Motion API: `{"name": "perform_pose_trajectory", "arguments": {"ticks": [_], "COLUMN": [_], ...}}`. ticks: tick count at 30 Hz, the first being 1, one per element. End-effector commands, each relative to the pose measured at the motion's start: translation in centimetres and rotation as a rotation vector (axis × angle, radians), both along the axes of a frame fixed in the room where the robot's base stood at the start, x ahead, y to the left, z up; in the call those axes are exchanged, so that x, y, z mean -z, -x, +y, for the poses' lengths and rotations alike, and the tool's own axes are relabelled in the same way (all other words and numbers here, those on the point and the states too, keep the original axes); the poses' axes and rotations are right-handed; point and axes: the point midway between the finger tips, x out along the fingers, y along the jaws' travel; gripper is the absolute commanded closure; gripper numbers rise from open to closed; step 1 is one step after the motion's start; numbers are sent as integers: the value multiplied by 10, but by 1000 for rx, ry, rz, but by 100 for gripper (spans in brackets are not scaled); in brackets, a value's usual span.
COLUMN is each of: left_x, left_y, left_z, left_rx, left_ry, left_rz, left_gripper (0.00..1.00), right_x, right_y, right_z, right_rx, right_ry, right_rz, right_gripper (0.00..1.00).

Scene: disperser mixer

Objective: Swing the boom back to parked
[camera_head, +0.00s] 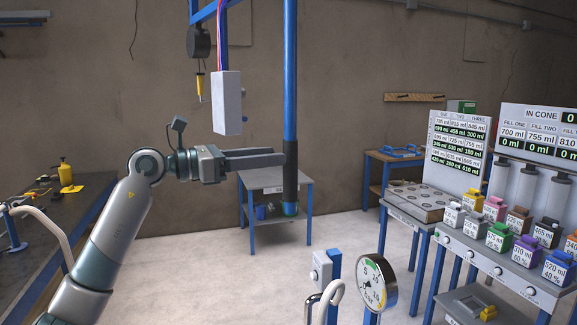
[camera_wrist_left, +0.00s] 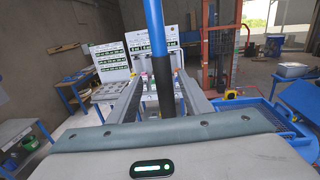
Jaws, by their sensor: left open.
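A pale grey box (camera_head: 227,103) and a black reel with a yellow tool (camera_head: 200,86) hang left of the pole. My left gripper (camera_head: 278,158) is level with the sleeve. In the left wrist view the black sleeve (camera_wrist_left: 168,90) rises between the two parted fingers, with gaps visible beside it. My right gripper is not in view.
A small grey table (camera_head: 275,180) stands behind the pole. A dial gauge (camera_head: 376,284) and a grey switch box (camera_head: 321,266) stand low in front. A bench with coloured containers (camera_head: 510,262) is at right, a dark workbench (camera_head: 35,235) at left. Pale floor is open between.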

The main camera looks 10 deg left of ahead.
Motion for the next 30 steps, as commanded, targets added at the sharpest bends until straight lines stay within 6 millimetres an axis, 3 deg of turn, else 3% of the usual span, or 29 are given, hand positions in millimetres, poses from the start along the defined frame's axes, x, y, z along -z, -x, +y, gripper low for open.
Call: {"name": "perform_pose_trajectory", "arguments": {"ticks": [3, 10, 24, 30], "left_x": [4, 2, 0, 6], "left_y": [12, 28, 34, 35], "left_z": [23, 51, 60, 57], "left_rx": [-4, -3, -2, -4], "left_ry": [-2, -1, 0, 3], "left_rz": [-2, -1, 0, 5], "left_gripper": [55, 55, 55, 100], "right_x": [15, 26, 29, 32], "right_y": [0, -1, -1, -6], "right_z": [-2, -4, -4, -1], "right_rx": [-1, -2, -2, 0], "right_ry": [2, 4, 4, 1], "right_rz": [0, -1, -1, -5], "right_gripper": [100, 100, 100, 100]}}
